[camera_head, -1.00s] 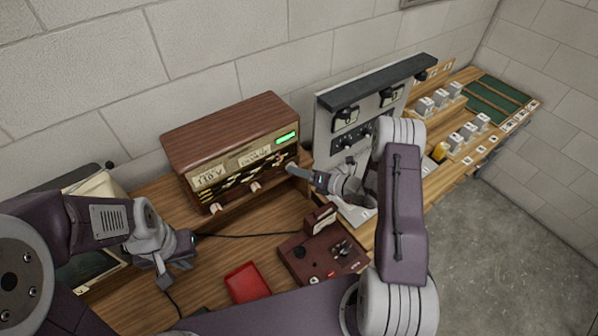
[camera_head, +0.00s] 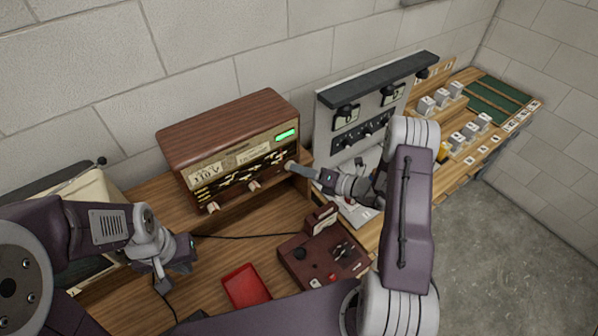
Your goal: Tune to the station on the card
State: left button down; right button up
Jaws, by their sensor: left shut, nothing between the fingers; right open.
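The wooden radio (camera_head: 225,128) stands against the wall with a lit green window (camera_head: 286,135) at its upper right. Its dial and paper labels face me; one label (camera_head: 207,173) seems to read 110 V. Light knobs sit along its lower front: a left knob (camera_head: 212,208), a middle knob (camera_head: 254,186) and one at the right end. My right gripper (camera_head: 293,167) is open at the right end knob; whether its fingers touch the knob is unclear. My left gripper (camera_head: 160,277) is shut and empty, left of the radio above the bench. I cannot identify the station card.
A red tray (camera_head: 246,286) and a dark red base with a small upright holder (camera_head: 321,217) lie in front of the radio. A grey panel with meters (camera_head: 352,130) stands to the right. A cream-cased set (camera_head: 92,190) is at left. A black cable (camera_head: 240,236) crosses the bench.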

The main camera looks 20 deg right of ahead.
jog(key=b+v, duration=0.2)
jog(key=v, duration=0.5)
jog(key=shift+s, duration=0.1)
jog(key=shift+d, duration=0.1)
